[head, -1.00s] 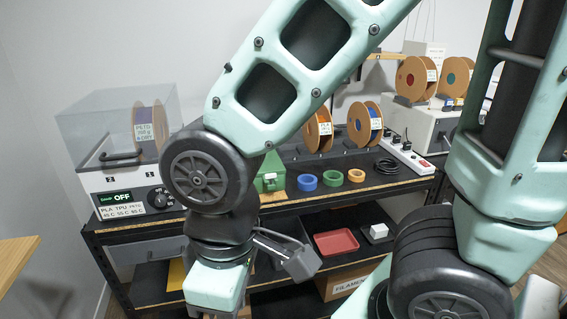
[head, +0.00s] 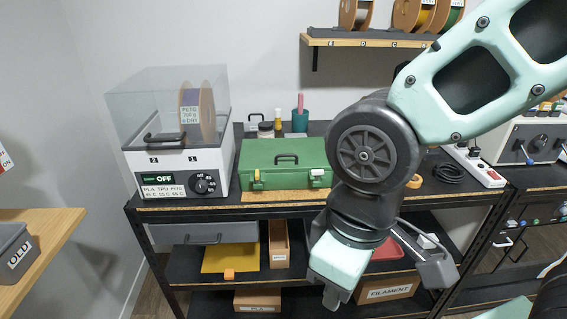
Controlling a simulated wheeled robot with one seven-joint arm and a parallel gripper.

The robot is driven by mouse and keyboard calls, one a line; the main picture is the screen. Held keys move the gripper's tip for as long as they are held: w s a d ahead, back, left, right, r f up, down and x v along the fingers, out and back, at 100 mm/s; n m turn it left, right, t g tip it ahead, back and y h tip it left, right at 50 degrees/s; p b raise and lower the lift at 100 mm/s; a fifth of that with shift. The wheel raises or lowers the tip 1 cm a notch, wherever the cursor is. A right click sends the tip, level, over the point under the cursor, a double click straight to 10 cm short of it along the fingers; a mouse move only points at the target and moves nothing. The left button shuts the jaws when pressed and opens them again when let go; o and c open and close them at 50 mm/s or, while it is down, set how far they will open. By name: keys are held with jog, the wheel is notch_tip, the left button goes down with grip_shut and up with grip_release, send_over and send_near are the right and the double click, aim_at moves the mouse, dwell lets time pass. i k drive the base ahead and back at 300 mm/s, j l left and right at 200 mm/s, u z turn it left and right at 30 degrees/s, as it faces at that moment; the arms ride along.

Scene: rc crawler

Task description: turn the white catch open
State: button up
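A closed green case (head: 285,158) with a dark top handle stands on a brown mat on the black workbench. A white catch (head: 317,173) is on the right of its front face, just left of my arm's wheel-like joint. A yellowish catch (head: 257,179) is on the left of the front. The white catch is too small to tell how it is turned. My gripper (head: 332,297) hangs below the bench top, in front of the lower shelves, well below and apart from the case.
A filament dryer (head: 182,170) with a clear lid stands left of the case. Jars and a teal cup (head: 299,121) stand behind it. A power strip (head: 475,165) lies at the right. A wooden table with a grey bin (head: 14,252) is at the left edge.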

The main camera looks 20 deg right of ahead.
aim_at(317, 172)
jog(key=i+l+u, duration=0.1)
jog(key=l+u, duration=0.15)
jog(key=i+l+u, duration=0.1)
jog(key=l+u, duration=0.15)
jog(key=i+l+u, duration=0.1)
jog(key=l+u, duration=0.15)
jog(key=l, duration=0.1)
